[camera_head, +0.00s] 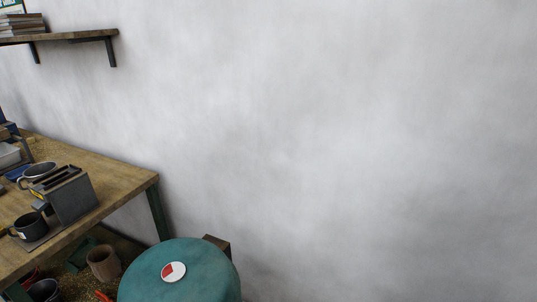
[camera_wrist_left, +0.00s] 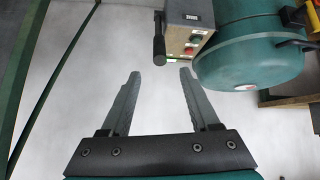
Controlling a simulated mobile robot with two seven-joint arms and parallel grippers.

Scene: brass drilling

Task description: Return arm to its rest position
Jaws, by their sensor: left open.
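My left gripper (camera_wrist_left: 160,74) shows in the left wrist view, its two grey fingers spread apart with nothing between them. Beyond the fingertips is a pale, plain surface. A machine's control box (camera_wrist_left: 190,35) with red and green buttons and a dark handle is just past the fingers, apart from them. A rounded teal body (camera_wrist_left: 250,58) is to the right of the box. Neither gripper shows in the head view, and my right gripper is in no view.
In the head view, a wooden workbench (camera_head: 110,177) with cups and a grey metal block stands at left. A teal drum (camera_head: 207,270) bears a red and white disc (camera_head: 173,272). A shelf (camera_head: 75,36) hangs above. The wall at right is bare.

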